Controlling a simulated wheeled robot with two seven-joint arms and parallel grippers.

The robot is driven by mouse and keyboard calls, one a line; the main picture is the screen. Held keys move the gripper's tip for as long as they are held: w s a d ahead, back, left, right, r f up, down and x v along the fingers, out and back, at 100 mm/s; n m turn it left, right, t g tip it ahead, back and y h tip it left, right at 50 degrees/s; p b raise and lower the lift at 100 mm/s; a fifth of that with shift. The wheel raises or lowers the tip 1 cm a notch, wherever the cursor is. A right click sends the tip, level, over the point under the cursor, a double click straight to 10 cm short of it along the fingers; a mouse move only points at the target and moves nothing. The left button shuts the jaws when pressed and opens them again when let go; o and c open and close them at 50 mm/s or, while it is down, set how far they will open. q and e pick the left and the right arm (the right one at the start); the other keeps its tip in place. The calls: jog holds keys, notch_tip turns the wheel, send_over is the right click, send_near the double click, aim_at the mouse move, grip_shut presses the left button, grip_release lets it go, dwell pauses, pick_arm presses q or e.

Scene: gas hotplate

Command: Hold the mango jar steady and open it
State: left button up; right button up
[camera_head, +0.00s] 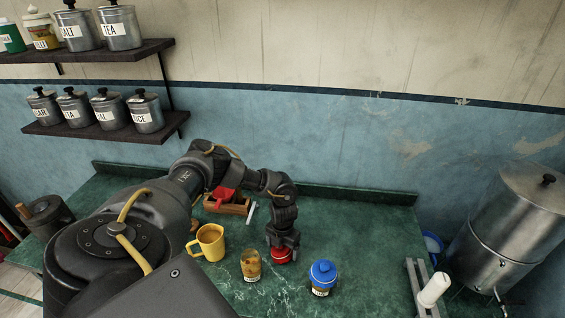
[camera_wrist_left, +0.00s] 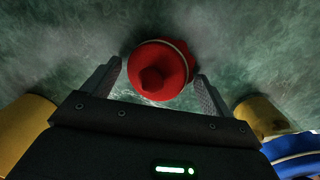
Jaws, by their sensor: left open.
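A red lid with a knob (camera_wrist_left: 160,72) lies between the two spread fingers of my open left gripper (camera_wrist_left: 160,88), with a gap on each side. In the head view the red lid (camera_head: 281,256) shows just under the left gripper (camera_head: 283,242); whether a jar is beneath it is hard to tell. A glass jar with yellow-brown contents and a label (camera_head: 251,266) stands to its left, with no coloured lid showing. A labelled jar with a blue lid (camera_head: 322,278) stands to its right. The labels are too small to read, so I cannot tell which is mango. My right gripper is out of view.
A yellow mug (camera_head: 210,243) stands left of the glass jar. A wooden box (camera_head: 228,205) is behind my left arm. A steel urn (camera_head: 510,235) stands at the right, near a white roll (camera_head: 434,289). The green counter (camera_head: 365,225) is clear behind the blue-lidded jar.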

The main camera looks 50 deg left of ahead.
aim_at(283, 247)
pick_arm(q)
notch_tip(283, 247, up, 12)
jog(key=b, duration=0.2)
jog(key=shift+r, duration=0.15)
dwell(0.4)
